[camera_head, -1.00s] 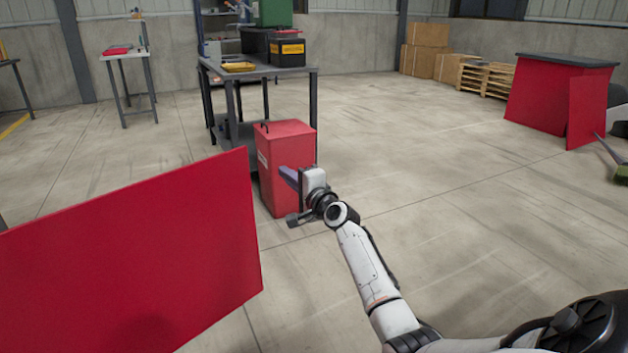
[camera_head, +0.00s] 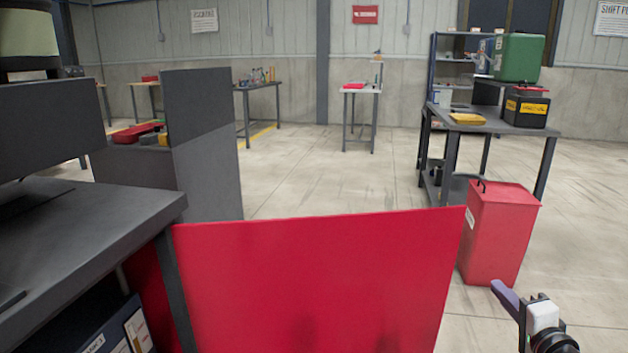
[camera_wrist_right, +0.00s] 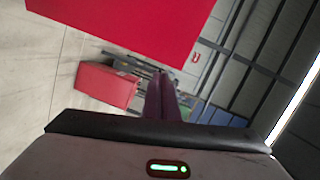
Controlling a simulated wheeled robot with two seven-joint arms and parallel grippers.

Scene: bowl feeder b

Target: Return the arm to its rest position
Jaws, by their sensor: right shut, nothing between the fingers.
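My right gripper (camera_head: 507,297) is at the lower right of the head view, held in the air in front of the red bin (camera_head: 500,232). Its purple fingers are closed together with nothing between them. In the right wrist view the closed fingers (camera_wrist_right: 161,98) point toward the red bin (camera_wrist_right: 106,86) and a red panel (camera_wrist_right: 130,25). Only the gripper and a bit of the wrist show in the head view; the rest of the right arm is out of frame. My left gripper is not in view.
A large red panel (camera_head: 315,285) stands left of the gripper. A dark grey workbench (camera_head: 90,228) is at the left. A grey table (camera_head: 490,122) with a green box (camera_head: 518,57) and a black box (camera_head: 526,106) stands behind the bin. Open floor lies beyond the panel.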

